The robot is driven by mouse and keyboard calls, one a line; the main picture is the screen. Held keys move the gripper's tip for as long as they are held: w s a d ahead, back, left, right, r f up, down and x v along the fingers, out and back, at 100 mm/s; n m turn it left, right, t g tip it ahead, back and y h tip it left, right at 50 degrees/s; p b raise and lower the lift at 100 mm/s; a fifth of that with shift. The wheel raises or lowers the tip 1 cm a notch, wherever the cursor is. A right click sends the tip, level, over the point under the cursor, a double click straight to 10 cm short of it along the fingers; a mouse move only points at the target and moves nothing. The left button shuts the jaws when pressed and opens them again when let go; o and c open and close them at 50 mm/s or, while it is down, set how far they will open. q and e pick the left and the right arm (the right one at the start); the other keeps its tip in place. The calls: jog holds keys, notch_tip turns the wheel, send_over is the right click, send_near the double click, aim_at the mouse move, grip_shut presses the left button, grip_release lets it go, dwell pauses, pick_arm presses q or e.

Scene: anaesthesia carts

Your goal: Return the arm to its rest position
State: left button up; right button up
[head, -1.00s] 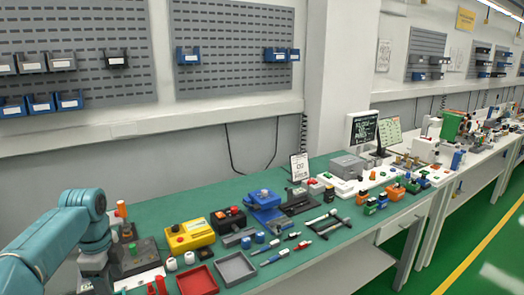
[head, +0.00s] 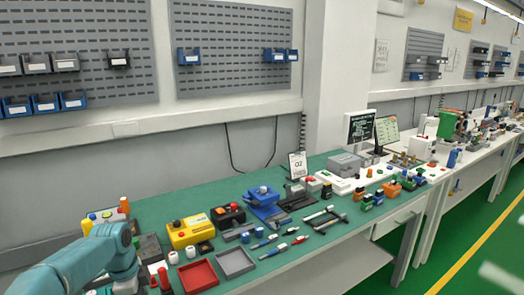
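My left arm (head: 85,262), teal, comes in from the lower left over the near left end of the green-topped bench (head: 160,208). Its bent joint stands in front of items at that end. Below the joint, a grey part at the bottom edge may belong to my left gripper, but its fingers are hidden or cut off, so I cannot tell whether it is open or holds anything. My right arm and gripper are not in view.
Bins hang on the wall panels. A green floor aisle lies at right.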

pick_arm(q)
jog(key=s+d+f+n+h, duration=0.1)
jog(key=s+d+f+n, duration=0.25)
jog(key=d+f, duration=0.4)
jog(key=s+d+f+n+h, duration=0.1)
jog(key=s+d+f+n, duration=0.3)
jog(key=f, duration=0.7)
jog(key=s+d+f+n, duration=0.2)
jog(key=s+n, duration=0.1)
jog(key=s, duration=0.4)
jog(key=s+d+f+n, duration=0.2)
jog(key=s+d+n, duration=0.1)
jog(key=s, duration=0.4)
jog(key=s+d+f+n+h, duration=0.1)
jog(key=s+d+f+n, duration=0.1)
jog(key=s, duration=0.6)
jog(key=shift+d+f+n, duration=0.2)
jog(key=shift+f+n, duration=0.2)
jog(key=shift+n, duration=0.25)
